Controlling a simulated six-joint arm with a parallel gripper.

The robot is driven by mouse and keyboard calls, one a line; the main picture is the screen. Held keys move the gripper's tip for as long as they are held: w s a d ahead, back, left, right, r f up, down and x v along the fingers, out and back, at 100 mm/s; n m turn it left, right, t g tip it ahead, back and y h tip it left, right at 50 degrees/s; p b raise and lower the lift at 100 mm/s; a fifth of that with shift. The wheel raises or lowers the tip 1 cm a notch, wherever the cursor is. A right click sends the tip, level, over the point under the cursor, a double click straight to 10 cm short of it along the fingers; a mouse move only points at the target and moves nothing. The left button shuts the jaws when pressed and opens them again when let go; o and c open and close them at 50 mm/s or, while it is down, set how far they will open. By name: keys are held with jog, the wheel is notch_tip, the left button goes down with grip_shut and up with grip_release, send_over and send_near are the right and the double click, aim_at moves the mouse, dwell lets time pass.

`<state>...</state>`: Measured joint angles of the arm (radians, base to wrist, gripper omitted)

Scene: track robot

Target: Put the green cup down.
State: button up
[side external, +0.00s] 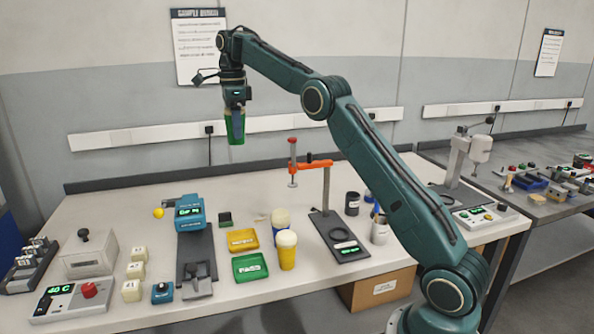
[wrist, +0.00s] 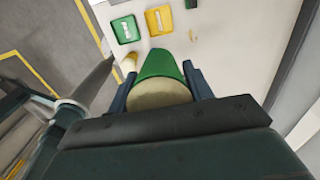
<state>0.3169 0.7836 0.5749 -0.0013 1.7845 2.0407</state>
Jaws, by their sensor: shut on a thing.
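The green cup (side external: 235,128) is held high above the bench in the side view. My gripper (side external: 236,112) is shut on it, with the fingers on either side of its upper part. In the wrist view the green cup (wrist: 160,67) sits between the two fingers of my gripper (wrist: 160,85), with a pale round top facing the camera. Nothing touches the cup's underside. The bench top (side external: 110,215) lies well below it.
A green tray (side external: 250,267) and a yellow tray (side external: 242,240) lie on the bench. A blue device (side external: 190,213), an orange-armed stand (side external: 312,165) and a control box with a red button (side external: 72,300) are also there.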

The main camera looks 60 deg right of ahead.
jog(key=shift+w+a, duration=0.25)
jog(key=shift+a, duration=0.1)
notch_tip(320, 180, down, 11)
jog(key=shift+f, duration=0.2)
dwell(0.4)
jog(key=shift+f, duration=0.1)
notch_tip(320, 180, down, 16)
jog(key=shift+r, duration=0.25)
jog(key=shift+f, duration=0.15)
jog(key=shift+f, duration=2)
jog(key=shift+f, duration=0.1)
jog(key=o, duration=1.1)
